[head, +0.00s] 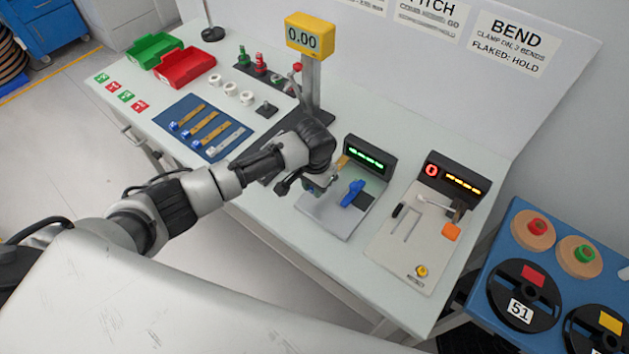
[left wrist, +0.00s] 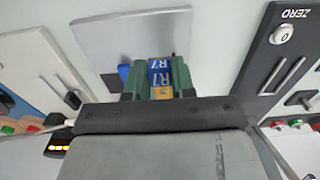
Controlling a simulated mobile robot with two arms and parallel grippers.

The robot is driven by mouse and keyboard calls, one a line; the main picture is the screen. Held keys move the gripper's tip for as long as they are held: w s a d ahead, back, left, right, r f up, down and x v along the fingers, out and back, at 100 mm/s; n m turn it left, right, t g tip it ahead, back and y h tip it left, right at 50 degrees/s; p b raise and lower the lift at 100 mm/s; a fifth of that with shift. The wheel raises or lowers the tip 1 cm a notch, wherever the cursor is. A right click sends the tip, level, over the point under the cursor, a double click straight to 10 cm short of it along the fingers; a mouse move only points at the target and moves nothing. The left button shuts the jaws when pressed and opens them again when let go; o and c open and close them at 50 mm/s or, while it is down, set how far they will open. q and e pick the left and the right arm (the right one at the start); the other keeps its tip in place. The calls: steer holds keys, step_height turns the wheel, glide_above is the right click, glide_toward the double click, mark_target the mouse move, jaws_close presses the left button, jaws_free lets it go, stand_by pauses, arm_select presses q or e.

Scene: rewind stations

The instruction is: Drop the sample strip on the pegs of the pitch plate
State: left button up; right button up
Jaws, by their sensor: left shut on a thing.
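My left gripper (head: 316,186) is over the left edge of the pitch plate (head: 325,214), the light grey plate with a blue lever (head: 352,192) and a green-lit display (head: 366,153). A small tan end shows beside the gripper in the head view. The pitch plate (left wrist: 120,35) lies beyond the fingers in the wrist view. I cannot make out its pegs, or whether the strip touches the plate. My right gripper is out of view.
The bend plate (head: 410,243) with an orange block stands to the right. A yellow gauge (head: 303,36) rises on a post behind my arm. Strips lie on a blue mat (head: 188,148) at left. Red (head: 186,68) and green (head: 153,48) trays stand at the back left.

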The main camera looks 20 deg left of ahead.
mark_target(315, 204)
arm_select(q)
step_height(315, 204, down, 4)
steer(key=shift+r+b, duration=0.25)
steer(key=shift+b, duration=0.5)
steer(key=shift+f, duration=0.2)
steer(key=shift+r, duration=0.1)
steer(key=shift+p, duration=0.35)
steer(key=shift+p, duration=0.7)
stand_by(0.8)
steer(key=shift+f+b, duration=0.75)
steer(key=shift+f, duration=0.5)
steer(key=o, duration=1)
